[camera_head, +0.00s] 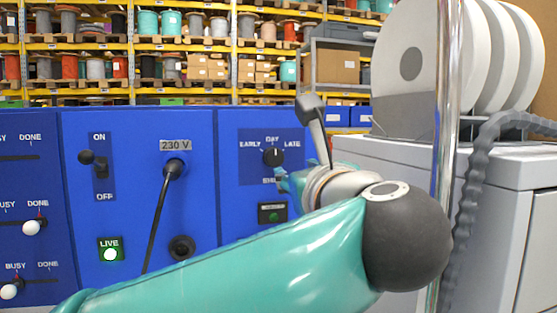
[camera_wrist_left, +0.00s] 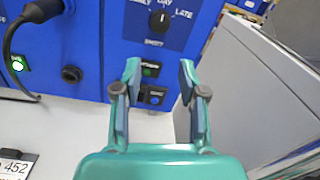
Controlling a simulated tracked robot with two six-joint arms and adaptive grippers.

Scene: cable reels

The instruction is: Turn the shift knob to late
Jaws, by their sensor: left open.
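The shift knob (camera_head: 273,157) is a black round knob on the blue panel, with EARLY, DAY and LATE printed around its top. Its pointer mark faces up toward DAY. The knob also shows at the top of the left wrist view (camera_wrist_left: 159,21). My left gripper (camera_head: 285,181) is just below and right of the knob in the head view, partly hidden by my wrist. In the left wrist view its fingers (camera_wrist_left: 158,80) are apart with nothing between them, below the knob and over small buttons. My right gripper is not in view.
A black cable is plugged into the 230 V socket (camera_head: 174,167) left of the knob. An ON/OFF switch (camera_head: 99,166) and a lit green LIVE lamp (camera_head: 110,251) are farther left. A grey cabinet (camera_head: 490,165) and a metal pole (camera_head: 449,120) stand at the right.

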